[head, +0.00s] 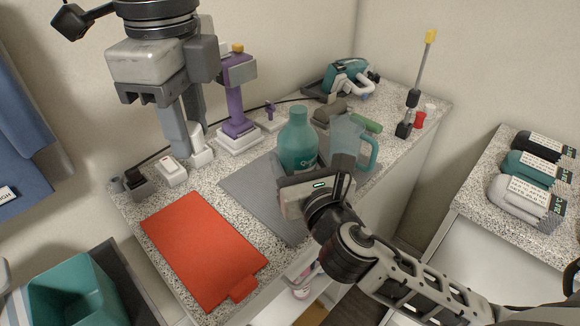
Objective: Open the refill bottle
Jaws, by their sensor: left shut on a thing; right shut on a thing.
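The refill bottle (296,146), teal with a narrow neck, stands upright on the grey mat; I cannot tell whether a cap is on its neck. My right gripper (310,180) comes in from the lower right and is shut on the bottle's lower body, hiding its base. My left gripper (184,146) is at the upper left, pointing down over the back left of the counter, well apart from the bottle. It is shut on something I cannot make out. A white piece (200,147) shows beside its fingertips.
A clear teal-handled jug (348,140) stands close right of the bottle. A purple stand (238,95) is behind, beside the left gripper. A red board (203,247) lies at front left. A tall yellow-tipped tool (421,70) stands at back right.

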